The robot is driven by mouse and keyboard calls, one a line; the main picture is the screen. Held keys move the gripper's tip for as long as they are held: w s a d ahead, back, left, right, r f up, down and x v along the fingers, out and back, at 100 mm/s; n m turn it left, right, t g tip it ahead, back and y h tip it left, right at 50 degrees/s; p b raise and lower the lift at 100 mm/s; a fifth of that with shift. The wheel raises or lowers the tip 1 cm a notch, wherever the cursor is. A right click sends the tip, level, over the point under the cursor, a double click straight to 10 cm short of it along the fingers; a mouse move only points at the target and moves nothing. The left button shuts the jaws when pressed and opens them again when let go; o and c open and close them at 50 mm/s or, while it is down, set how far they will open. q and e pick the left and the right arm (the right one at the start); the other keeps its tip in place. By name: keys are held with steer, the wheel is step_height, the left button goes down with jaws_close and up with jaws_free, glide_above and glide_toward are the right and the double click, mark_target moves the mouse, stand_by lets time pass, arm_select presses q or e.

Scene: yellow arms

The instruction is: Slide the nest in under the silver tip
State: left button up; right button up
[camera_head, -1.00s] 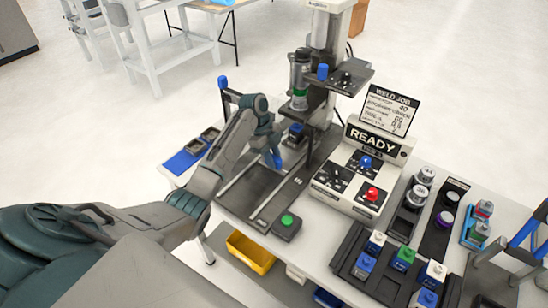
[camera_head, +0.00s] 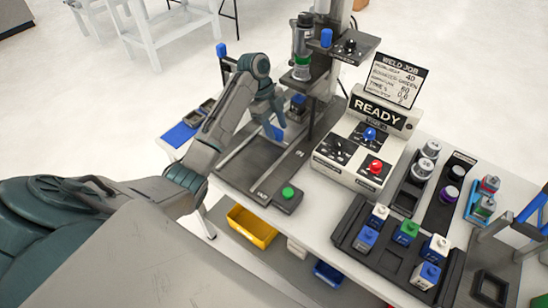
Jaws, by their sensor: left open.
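The silver tip (camera_head: 302,72) hangs from the welding head, below a green ring, over the slide base. A small dark block with a blue top (camera_head: 298,104), which looks like the nest, is at the far part of the two-rail slide (camera_head: 226,176). Whether it lies directly below the tip is hard to tell. My left gripper (camera_head: 277,122) points down over the rails, just left of the block; it is open. A blue piece shows by its fingers, and I cannot tell whether they touch it. My right gripper is out of view.
The welder's control box (camera_head: 349,182) reads READY and stands right of the slide. A green button (camera_head: 288,193) is at the front. Black trays (camera_head: 350,238) of small blocks fill the right. A yellow bin (camera_head: 252,226) is below.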

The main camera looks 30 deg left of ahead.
arm_select(q)
steer(key=shift+s+d+r+p, duration=0.2)
steer(key=shift+s+d+p, duration=0.05)
steer(key=shift+s+p, duration=0.25)
steer(key=shift+s+d+r+p, duration=0.15)
steer(key=shift+s+d+p, duration=0.15)
steer(key=shift+s, duration=0.2)
steer(key=s+d+p, duration=0.1)
steer(key=s, duration=0.2)
steer(key=s+d+p, duration=0.1)
steer(key=s+d, duration=0.1)
steer(key=s, duration=0.1)
steer(key=s+d+r+p, duration=0.1)
steer(key=s+d, duration=0.1)
steer(key=s, duration=0.1)
steer(key=shift+s+d+f, duration=0.1)
steer(key=shift+s+d, duration=0.1)
steer(key=shift+s, duration=0.2)
